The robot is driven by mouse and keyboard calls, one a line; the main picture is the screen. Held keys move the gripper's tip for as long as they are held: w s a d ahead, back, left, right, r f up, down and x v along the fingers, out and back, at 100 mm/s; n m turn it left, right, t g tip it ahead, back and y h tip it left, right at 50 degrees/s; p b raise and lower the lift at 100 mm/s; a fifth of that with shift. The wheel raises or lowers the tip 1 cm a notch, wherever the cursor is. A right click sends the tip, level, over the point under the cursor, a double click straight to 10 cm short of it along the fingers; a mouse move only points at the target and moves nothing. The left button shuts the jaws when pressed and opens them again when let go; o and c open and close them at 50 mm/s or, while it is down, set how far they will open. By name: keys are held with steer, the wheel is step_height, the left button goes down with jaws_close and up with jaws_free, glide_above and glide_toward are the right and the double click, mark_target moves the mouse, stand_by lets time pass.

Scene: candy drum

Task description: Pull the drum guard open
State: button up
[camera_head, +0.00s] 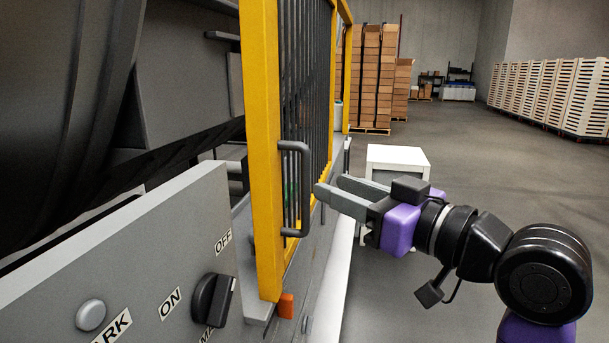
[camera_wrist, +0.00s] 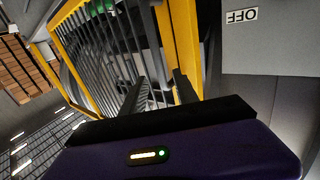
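The drum guard (camera_head: 262,130) is a yellow frame with dark vertical bars. It stands upright beside the dark drum (camera_head: 60,110) in the head view. A grey D-shaped handle (camera_head: 304,190) is fixed to its near yellow post. My gripper (camera_head: 329,185) is just right of the handle, its two grey fingers pointing left toward it. The fingers are apart with nothing seen between them, and they look clear of the handle. In the wrist view the guard (camera_wrist: 181,45) lies beyond my spread fingers (camera_wrist: 160,85); I cannot clearly make out the handle there.
A grey control panel (camera_head: 130,265) with a black knob (camera_head: 212,300) and ON and OFF labels is at the lower left. A white table (camera_head: 397,158) stands behind my gripper. Stacked boxes (camera_head: 372,75) and pale crates (camera_head: 555,92) are farther back. The floor at right is open.

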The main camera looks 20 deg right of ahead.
mark_target(309, 179)
steer(key=shift+f+p+x, duration=0.1)
steer(key=shift+p+x, duration=0.4)
steer(key=shift+x, duration=1.45)
steer(key=shift+f+p+x, duration=0.15)
steer(key=shift+p+x, duration=0.3)
steer(key=shift+x, duration=1.5)
jaws_close()
